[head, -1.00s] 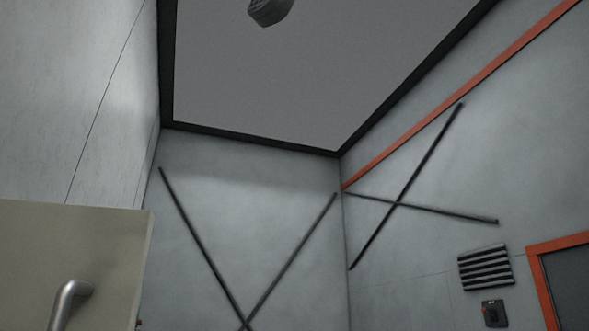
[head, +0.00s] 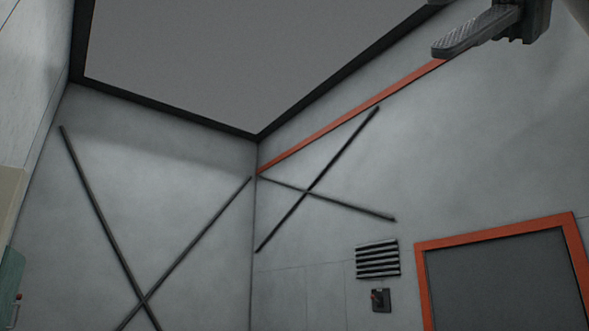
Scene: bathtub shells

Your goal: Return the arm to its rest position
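My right gripper (head: 475,34) reaches in at the top right, high in front of the wall, with its arm coming from the upper right corner. One long dark ridged finger shows clearly, pointing left. The rest of the gripper is cut off by the top edge, so its opening is unclear. I see nothing held on the visible finger. My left gripper and arm are out of view.
Grey walls carry crossed dark bars (head: 308,190). A vent (head: 377,259), a small switch box (head: 381,300) and an orange-framed door (head: 500,285) are at the lower right. A pale panel edge (head: 10,205) shows at the far left. The space ahead looks clear.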

